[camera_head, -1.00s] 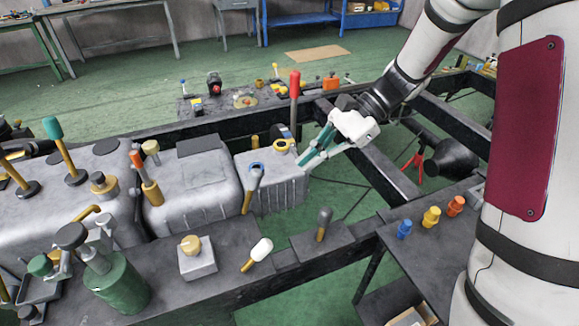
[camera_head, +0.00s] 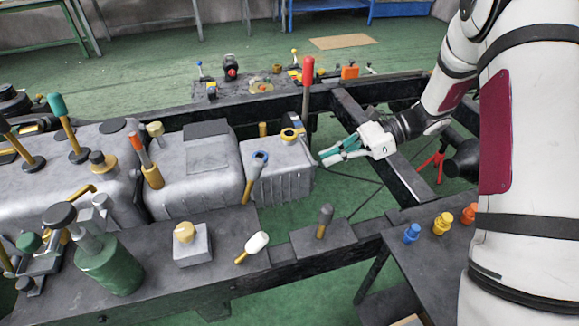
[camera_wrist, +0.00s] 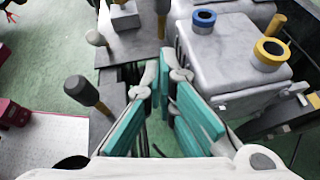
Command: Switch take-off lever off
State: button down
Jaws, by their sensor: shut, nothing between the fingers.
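Several levers stand around the grey housings, and I cannot tell which one is the take-off lever. A tall red-handled lever (camera_head: 307,78) stands upright behind the end housing (camera_head: 291,186). A grey-handled lever (camera_head: 252,180) leans in front of it. A black-handled lever (camera_head: 324,216) stands on the front rail and shows in the wrist view (camera_wrist: 82,90). A white-handled lever (camera_head: 257,242) lies tilted left of it. My gripper (camera_head: 323,158) is shut and empty just right of the end housing, apart from every lever. Its teal fingers (camera_wrist: 166,75) show in the wrist view.
The end housing carries a blue ring (camera_wrist: 204,17) and a yellow ring (camera_wrist: 271,50). Blue (camera_head: 412,233), yellow (camera_head: 443,223) and orange knobs (camera_head: 469,213) stand on the right panel. Black frame beams (camera_head: 372,140) cross beneath my arm. Open floor shows between the housing and front rail.

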send_near(251, 183)
notch_tip(251, 183, down, 3)
jog(key=d, duration=0.2)
jog(key=shift+w+a+r+p, duration=0.1)
jog(key=shift+a+r, duration=0.2)
jog(key=shift+a, duration=0.4)
jog(key=shift+s+a+r+p, duration=0.15)
jog(key=shift+a+r, duration=0.15)
jog(key=shift+a, duration=0.4)
jog(key=shift+w+a+r+p, duration=0.15)
jog(key=shift+a+r, duration=0.15)
jog(key=shift+a, duration=0.4)
